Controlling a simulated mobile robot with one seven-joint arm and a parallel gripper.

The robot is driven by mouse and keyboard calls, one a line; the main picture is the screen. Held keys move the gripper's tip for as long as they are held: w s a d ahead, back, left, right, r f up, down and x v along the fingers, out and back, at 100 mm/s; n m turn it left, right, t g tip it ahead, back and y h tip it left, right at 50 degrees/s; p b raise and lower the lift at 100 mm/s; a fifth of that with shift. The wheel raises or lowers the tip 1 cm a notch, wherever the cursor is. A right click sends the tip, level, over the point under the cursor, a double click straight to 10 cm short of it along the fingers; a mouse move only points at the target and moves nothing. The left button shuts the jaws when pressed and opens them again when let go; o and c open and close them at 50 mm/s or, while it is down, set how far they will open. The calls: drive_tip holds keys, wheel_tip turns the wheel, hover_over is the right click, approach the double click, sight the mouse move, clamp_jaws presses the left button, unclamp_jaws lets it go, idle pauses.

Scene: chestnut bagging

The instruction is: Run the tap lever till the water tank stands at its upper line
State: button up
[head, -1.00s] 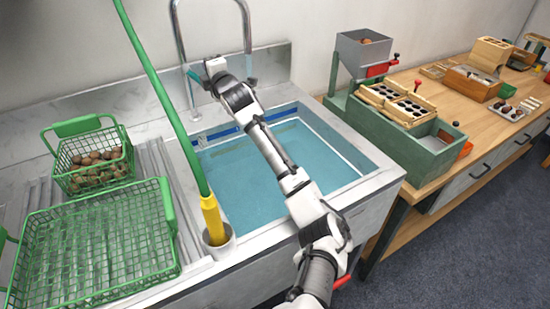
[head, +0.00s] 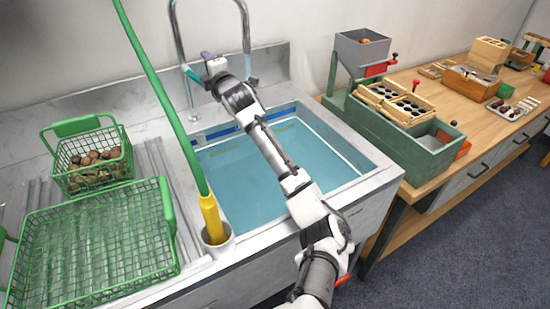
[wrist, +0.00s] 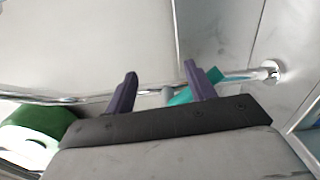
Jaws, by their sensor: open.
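The water tank (head: 286,193) is the sink basin, holding blue-green water. A blue band (head: 222,133) runs along its back wall above the water; the exact level against the upper line is too small to tell. The tap (head: 177,42) is a tall chrome arch behind the tank. Its teal lever (head: 192,75) sits on the left pipe; it also shows in the wrist view (wrist: 207,76), partly hidden behind the right finger. My gripper (wrist: 160,83) is open and empty, with purple fingers, close to the lever. I cannot tell whether it touches. In the head view my gripper (head: 205,60) is beside the tap.
A yellow-handled tool (head: 212,219) with a green hose stands in a white cup at the tank's front left. Green wire baskets (head: 95,245) stand left, the smaller holding chestnuts (head: 95,160). A green machine (head: 400,135) stands on the wooden bench at right.

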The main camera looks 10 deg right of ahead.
drive_tip(key=b+v, duration=0.2)
drive_tip(key=v, duration=0.7)
drive_tip(key=shift+w, duration=0.1)
